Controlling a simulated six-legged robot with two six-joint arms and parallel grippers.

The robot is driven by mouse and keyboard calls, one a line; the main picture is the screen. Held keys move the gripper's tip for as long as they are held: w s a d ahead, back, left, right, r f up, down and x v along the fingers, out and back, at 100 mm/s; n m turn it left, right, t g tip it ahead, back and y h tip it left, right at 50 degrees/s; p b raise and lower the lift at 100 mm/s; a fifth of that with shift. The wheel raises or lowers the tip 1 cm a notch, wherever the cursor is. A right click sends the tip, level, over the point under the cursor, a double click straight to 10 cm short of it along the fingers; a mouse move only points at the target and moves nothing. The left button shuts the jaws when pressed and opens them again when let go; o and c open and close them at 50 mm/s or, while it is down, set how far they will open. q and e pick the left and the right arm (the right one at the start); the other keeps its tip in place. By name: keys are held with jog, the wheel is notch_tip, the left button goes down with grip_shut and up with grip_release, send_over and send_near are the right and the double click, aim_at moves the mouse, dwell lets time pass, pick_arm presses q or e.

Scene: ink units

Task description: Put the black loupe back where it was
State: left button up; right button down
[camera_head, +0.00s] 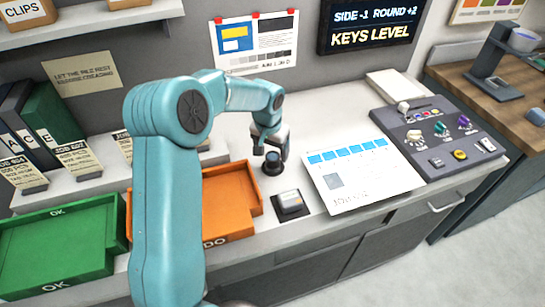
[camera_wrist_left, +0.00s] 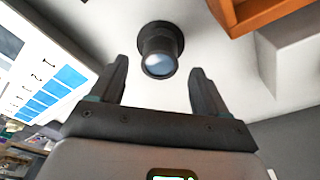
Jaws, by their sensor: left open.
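The black loupe (camera_head: 273,163) stands upright on the light counter, between the orange tray and the printed sheet. In the left wrist view the loupe (camera_wrist_left: 160,50) shows its round lens, ahead of and between the fingertips. My left gripper (camera_head: 271,146) is just above and behind the loupe in the head view. Its two fingers are apart, with a clear gap to the loupe in the wrist view (camera_wrist_left: 158,75). My right gripper is in neither view.
The orange tray (camera_head: 252,182) is left of the loupe, and a small dark device (camera_head: 289,205) stands in front of it. The printed sheet (camera_head: 350,177) and a grey control console (camera_head: 437,138) lie to the right. A green tray (camera_head: 88,235) is at far left.

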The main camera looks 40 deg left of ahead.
aim_at(270, 161)
pick_arm(q)
notch_tip(270, 161, up, 8)
jog(key=s, duration=0.1)
jog(key=shift+s+d+r+b, duration=0.15)
jog(key=shift+d+b, duration=0.15)
dwell(0.4)
